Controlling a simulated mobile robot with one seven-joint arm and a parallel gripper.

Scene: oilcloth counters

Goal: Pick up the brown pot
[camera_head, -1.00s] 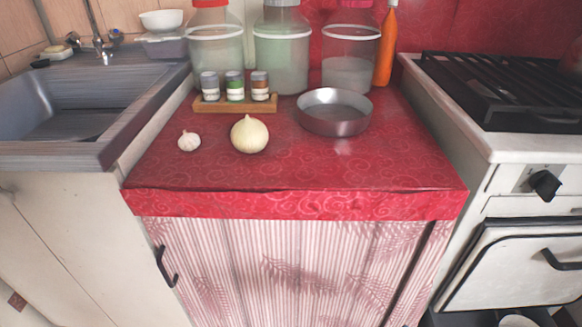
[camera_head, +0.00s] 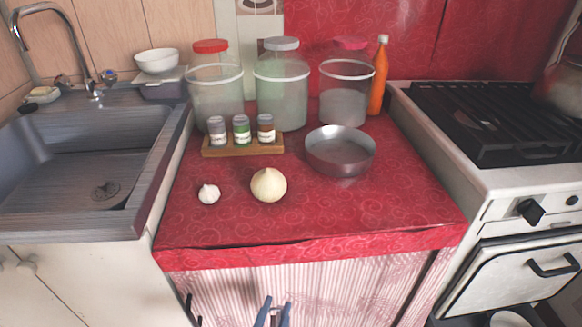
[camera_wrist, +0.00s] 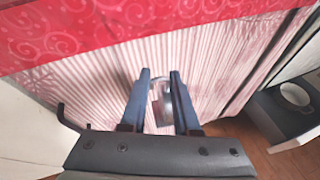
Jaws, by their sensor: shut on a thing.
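My gripper (camera_head: 277,304) shows at the bottom of the head view, in front of the counter's curtained front and below the countertop edge. In the wrist view, its blue fingers (camera_wrist: 160,76) are shut on a thin grey, shiny thing (camera_wrist: 164,106) that I cannot identify. A dark reddish-brown pot (camera_head: 560,86) sits on the stove at the right edge of the head view, partly cut off. A round grey metal pan (camera_head: 340,158) stands on the red counter. My gripper is apart from both.
The red counter (camera_head: 330,220) also holds an onion (camera_head: 268,185), garlic (camera_head: 209,194), a spice rack (camera_head: 242,148), large jars (camera_head: 281,98) and an orange bottle (camera_head: 380,80). A sink (camera_head: 90,165) is at left, a stove (camera_head: 490,120) at right. The counter's front right is clear.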

